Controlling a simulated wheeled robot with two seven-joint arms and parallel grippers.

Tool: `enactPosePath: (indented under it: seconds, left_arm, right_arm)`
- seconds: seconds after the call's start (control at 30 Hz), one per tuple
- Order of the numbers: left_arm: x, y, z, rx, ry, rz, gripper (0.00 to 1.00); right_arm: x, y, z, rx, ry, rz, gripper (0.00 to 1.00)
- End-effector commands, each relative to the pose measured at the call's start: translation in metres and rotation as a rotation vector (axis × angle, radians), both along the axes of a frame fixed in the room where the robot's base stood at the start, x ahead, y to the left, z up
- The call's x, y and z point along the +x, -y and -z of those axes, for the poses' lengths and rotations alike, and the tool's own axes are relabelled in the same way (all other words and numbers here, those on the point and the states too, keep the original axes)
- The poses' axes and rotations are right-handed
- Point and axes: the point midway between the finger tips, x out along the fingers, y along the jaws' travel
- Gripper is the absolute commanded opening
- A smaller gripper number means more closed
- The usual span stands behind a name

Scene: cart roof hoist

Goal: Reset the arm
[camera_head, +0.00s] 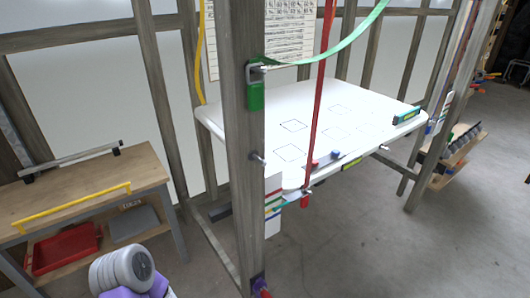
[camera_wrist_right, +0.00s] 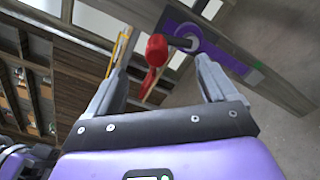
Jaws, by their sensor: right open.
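My right gripper (camera_wrist_right: 160,66) is open in the right wrist view, with one grey finger on each side. A red handle with a rounded end (camera_wrist_right: 156,48) shows between and beyond the fingertips, and the jaws are not closed on it. It joins a purple mount (camera_wrist_right: 205,42) on a wooden post. In the head view the purple mount (camera_head: 257,284) and part of the red handle (camera_head: 265,293) show at the foot of the near post. A grey and purple piece of my own arm shows at the bottom left. My left gripper is not in view.
The wooden post (camera_head: 247,180) stands close in front. A wooden bench (camera_head: 90,190) with a yellow bar stands left.

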Motion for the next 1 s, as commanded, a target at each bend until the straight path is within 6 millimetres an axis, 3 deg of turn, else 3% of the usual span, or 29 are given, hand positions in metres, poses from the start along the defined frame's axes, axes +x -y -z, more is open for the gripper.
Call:
enactPosePath:
  seconds: [0.17,0.27,0.33,0.43,0.5,0.6,0.7,0.8,1.0]
  left_arm:
    - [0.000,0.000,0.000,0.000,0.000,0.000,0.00]
    - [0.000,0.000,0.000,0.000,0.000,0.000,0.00]
    - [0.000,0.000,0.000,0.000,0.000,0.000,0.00]
    - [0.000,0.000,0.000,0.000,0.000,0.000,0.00]
    - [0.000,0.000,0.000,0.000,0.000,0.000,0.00]
    - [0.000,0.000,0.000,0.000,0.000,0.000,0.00]
    - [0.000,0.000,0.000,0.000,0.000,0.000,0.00]
    - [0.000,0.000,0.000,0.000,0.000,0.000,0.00]
    - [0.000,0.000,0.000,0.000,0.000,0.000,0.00]
  right_arm:
    - [-0.028,-0.034,-0.014,-0.089,0.051,-0.229,0.85]
    - [-0.073,-0.064,-0.023,-0.224,0.132,-0.520,0.85]
    - [-0.114,-0.075,-0.026,-0.351,0.213,-0.750,0.85]
    - [-0.167,-0.071,-0.023,-0.546,0.353,-1.055,0.85]
    - [-0.195,-0.057,-0.018,-0.694,0.471,-1.248,0.85]
    - [-0.220,-0.028,-0.012,-0.914,0.666,-1.486,0.85]
    - [-0.225,0.004,-0.011,-1.141,0.896,-1.674,0.85]
    - [-0.214,0.027,-0.017,-1.353,1.142,-1.788,0.85]
    - [-0.186,0.041,-0.038,-1.633,1.527,-1.835,0.85]
